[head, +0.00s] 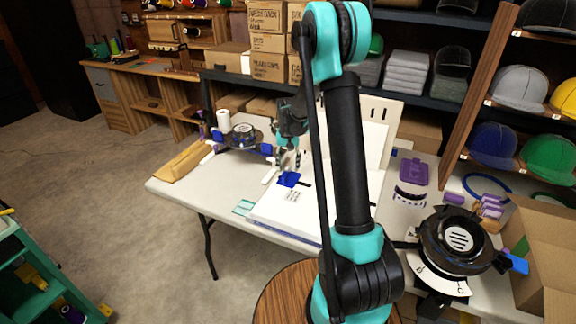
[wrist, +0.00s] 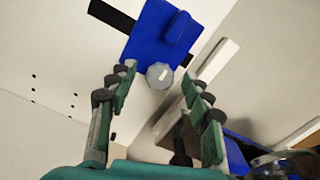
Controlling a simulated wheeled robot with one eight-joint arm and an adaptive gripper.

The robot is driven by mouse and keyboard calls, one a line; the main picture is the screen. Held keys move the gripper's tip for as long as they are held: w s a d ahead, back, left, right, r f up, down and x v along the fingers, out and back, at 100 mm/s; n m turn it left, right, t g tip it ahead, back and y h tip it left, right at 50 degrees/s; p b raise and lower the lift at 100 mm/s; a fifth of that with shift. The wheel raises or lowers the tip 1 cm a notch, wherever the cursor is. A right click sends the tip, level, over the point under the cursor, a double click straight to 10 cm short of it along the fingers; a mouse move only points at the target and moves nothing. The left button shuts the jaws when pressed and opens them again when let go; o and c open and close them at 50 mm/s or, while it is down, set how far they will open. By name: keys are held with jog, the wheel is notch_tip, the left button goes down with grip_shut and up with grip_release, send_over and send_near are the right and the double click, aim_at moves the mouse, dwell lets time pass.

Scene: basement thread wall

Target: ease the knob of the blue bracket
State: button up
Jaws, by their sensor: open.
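The blue bracket (wrist: 156,38) sits on a white panel in the upper middle of the wrist view, over a black slot. Its grey faceted knob (wrist: 159,76) with a pale line across it is at the bracket's lower edge. In the head view the blue bracket (head: 288,179) shows small on the white board, and its knob is too small to tell. My gripper (wrist: 158,82) is open, one finger left and one right of the knob in the picture; I see no contact. In the head view my gripper (head: 289,160) is just above the bracket.
A white bar (wrist: 212,66) lies right of the bracket. A dark round device (head: 243,137) with blue parts stands left on the table (head: 185,190). Another dark machine (head: 458,240) stands at the right, beside a cardboard box (head: 540,245).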

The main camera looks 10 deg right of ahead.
jog(key=shift+c, duration=0.2)
grip_shut()
